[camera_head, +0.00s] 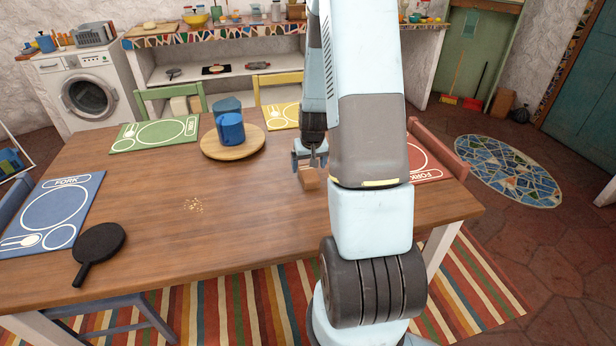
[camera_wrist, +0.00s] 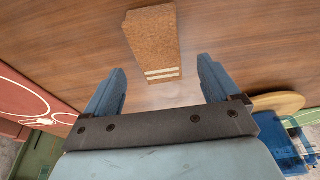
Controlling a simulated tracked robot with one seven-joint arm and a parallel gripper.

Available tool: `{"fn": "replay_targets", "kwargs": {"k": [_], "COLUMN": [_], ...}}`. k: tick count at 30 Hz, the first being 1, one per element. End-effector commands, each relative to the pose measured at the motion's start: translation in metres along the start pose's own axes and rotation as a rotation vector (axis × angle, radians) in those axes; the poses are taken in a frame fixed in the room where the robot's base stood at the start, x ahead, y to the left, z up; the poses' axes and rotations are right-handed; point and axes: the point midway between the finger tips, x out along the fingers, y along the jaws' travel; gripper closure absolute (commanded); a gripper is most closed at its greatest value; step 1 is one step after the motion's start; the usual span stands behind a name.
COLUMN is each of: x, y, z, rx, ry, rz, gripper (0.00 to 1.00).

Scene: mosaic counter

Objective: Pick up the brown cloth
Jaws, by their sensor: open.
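The brown cloth (camera_wrist: 152,42) looks like a folded block with a rough, cork-like face and two pale stripes near one end. It lies on the wooden table. In the head view it shows as a small brown piece (camera_head: 309,179), partly hidden by my arm. My gripper (camera_wrist: 161,66) is open and empty, its two blue fingers apart. In the wrist view the cloth's striped end shows between the fingertips, with most of the cloth beyond them. In the head view my gripper (camera_head: 309,158) is just above the cloth; contact cannot be told.
A round wooden board (camera_head: 247,149) with blue cups (camera_head: 230,128) stands left of my gripper. A red placemat (camera_head: 425,165) lies to the right, partly behind my arm. A black paddle (camera_head: 100,243) and a blue placemat (camera_head: 55,212) are far left. The table's middle holds only crumbs (camera_head: 193,206).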

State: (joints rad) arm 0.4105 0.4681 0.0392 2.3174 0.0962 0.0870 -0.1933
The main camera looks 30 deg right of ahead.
Motion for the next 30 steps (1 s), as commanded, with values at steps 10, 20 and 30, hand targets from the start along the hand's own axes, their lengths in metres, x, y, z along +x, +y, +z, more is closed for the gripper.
{"fn": "replay_targets", "kwargs": {"k": [10, 20, 30], "x": [0.032, 0.033, 0.033], "y": [0.001, 0.001, 0.002], "z": [0.000, 0.000, 0.000], "rx": [0.001, 0.001, 0.001], "ry": [-0.001, 0.000, 0.000], "rz": [0.000, 0.000, 0.000], "gripper": [0.11, 0.15, 0.48]}}
